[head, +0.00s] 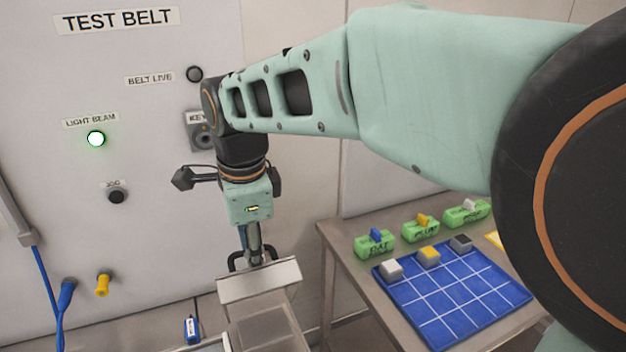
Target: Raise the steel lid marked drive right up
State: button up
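A pale steel lid (259,284) shows at the lower middle of the head view, at the far end of a narrow metal housing (265,333). Its plate looks tilted up towards me, though I cannot tell its exact angle. No drive marking can be read on it.
The test belt wall panel (60,90) stands close behind, with a lit green light beam lamp (96,139). At right, a table (340,245) holds a blue gridded mat (455,305), small blocks and green holders. A small blue-and-white item (191,330) lies left of the housing.

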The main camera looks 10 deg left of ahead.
jog(key=shift+d+f, duration=0.1)
dwell(0.4)
jog(key=shift+w+a+r+p, duration=0.25)
jog(key=shift+r+p, duration=0.15)
jog(key=shift+p, duration=0.1)
jog(key=w+a+r+p, duration=0.3)
jog(key=w+a+r, duration=0.2)
jog(key=w+r, duration=0.2)
jog(key=shift+w, duration=0.5)
jog(key=shift+r, duration=0.15)
dwell(0.6)
notch_tip(320, 180, up, 12)
jog(key=s+d, duration=0.1)
jog(key=s, duration=0.1)
jog(key=shift+d, duration=0.15)
jog(key=shift+f, duration=0.2)
